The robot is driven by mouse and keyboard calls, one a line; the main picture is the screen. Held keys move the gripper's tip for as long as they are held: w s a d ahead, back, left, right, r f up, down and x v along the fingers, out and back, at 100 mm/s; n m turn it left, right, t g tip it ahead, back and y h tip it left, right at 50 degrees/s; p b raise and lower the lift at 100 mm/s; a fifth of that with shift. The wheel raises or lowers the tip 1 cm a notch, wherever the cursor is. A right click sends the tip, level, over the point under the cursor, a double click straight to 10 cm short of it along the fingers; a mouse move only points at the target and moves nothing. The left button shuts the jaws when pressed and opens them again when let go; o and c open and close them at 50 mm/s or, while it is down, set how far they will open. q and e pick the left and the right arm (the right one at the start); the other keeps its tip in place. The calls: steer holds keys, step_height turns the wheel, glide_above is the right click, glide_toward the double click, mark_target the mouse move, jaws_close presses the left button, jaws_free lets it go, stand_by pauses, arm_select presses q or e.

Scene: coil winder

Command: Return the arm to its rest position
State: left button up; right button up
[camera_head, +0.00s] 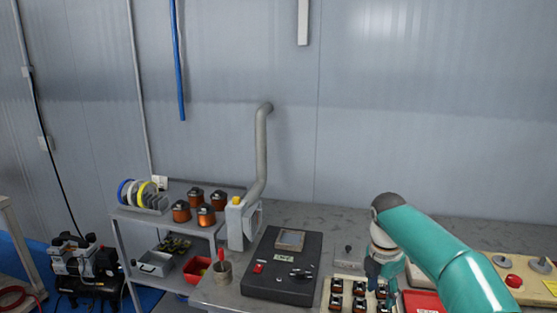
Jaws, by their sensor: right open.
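My right arm, a teal link with a grey joint, comes in from the lower right of the head view. My right gripper (379,283) hangs down at the arm's end, just over the right side of a pale tray (325,296) of small dark and copper parts. The gripper is small and partly hidden by the arm, but it is open. I see nothing held in it. I cannot tell whether it touches the parts below. My left gripper is not in view.
A black control box (278,279) and a grey extractor with a bent pipe (261,150) stand left on the bench. A red tray (423,302) and a cream panel with a red button (514,281) lie right. A shelf (165,228) with copper coils (205,215) stands far left.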

steer(key=s+a+f+m+g+y, duration=0.1)
steer(key=s+f+g, duration=0.1)
steer(key=s+f, duration=0.45)
steer(key=s+a+f+m+g+y, duration=0.1)
steer(key=s+f, duration=0.3)
steer(key=f, duration=0.6)
steer(key=s+a+f+m+g, duration=0.1)
steer(key=s+f+g, duration=0.1)
steer(key=s+f, duration=0.5)
steer(key=s+a+f+m+t+y, duration=0.1)
steer(key=s+a+f+m, duration=0.3)
steer(key=m, duration=0.7)
steer(key=s+a+f+m+t+y, duration=0.2)
steer(key=s+a+f+m+t, duration=0.2)
steer(key=m, duration=0.7)
steer(key=s+f, duration=0.2)
steer(key=s, duration=0.2)
steer(key=shift+s+a, duration=0.25)
steer(key=shift+f, duration=0.15)
steer(key=shift+c, duration=0.3)
